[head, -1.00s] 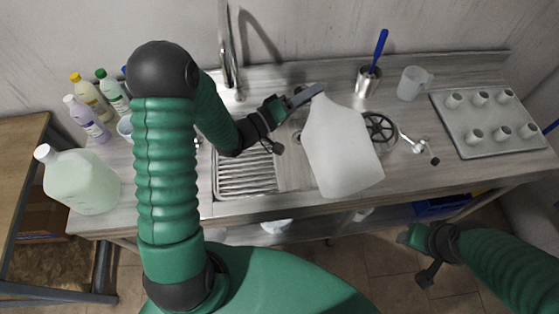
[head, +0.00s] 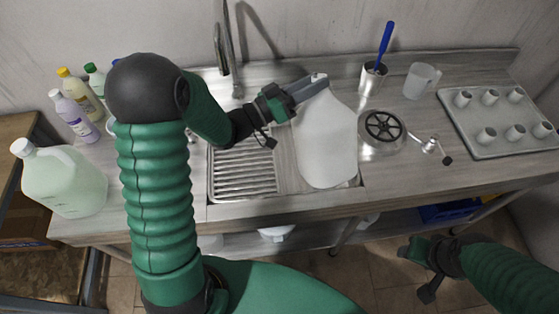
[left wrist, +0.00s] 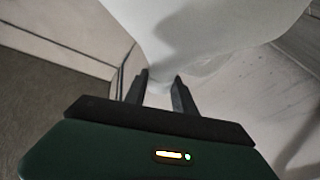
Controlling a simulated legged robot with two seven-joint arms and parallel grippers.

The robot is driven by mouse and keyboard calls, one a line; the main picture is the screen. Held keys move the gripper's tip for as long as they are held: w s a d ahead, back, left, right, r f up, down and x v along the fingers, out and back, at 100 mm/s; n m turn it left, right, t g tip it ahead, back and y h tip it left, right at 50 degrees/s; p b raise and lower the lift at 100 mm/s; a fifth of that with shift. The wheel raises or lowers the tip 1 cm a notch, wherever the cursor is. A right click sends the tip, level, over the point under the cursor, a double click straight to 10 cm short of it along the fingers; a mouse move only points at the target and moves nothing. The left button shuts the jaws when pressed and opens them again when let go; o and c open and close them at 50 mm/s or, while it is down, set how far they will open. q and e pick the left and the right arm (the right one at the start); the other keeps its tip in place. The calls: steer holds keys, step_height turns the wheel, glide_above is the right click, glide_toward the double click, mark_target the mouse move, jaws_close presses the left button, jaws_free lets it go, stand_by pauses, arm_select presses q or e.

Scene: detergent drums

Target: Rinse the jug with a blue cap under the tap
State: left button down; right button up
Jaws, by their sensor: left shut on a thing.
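My left gripper (head: 312,86) is shut on the neck of a large translucent white jug (head: 327,142). The jug hangs roughly upright in front of the sink area, covering part of it. No blue cap shows on it; the fingers cover part of its top. In the left wrist view the fingertips (left wrist: 161,90) close on the jug's narrow neck (left wrist: 161,75). The tap (head: 228,50) rises at the back wall, left of the jug. My right gripper (head: 415,252) is low at the right, away from the counter; its jaw opening is unclear.
A greenish jug with a white cap (head: 62,180) and several bottles (head: 75,117) stand at the left. A round drain fitting (head: 384,127), a metal cup with a blue-handled brush (head: 371,79), a clear measuring jug (head: 420,80) and a tray of cups (head: 500,148) occupy the right.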

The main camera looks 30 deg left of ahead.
arm_select(q)
steer(key=m+b, duration=0.1)
steer(key=m+h+b, duration=0.1)
steer(key=m+b, duration=0.1)
steer(key=m+g+b, duration=0.1)
steer(key=m, duration=0.1)
steer(key=shift+f+h+b, duration=0.3)
steer(key=shift+b, duration=0.05)
steer(key=shift+r+m, duration=0.1)
steer(key=shift+m, duration=0.4)
steer(key=shift+r, duration=0.15)
steer(key=c, duration=1.7)
jaws_free()
jaws_close()
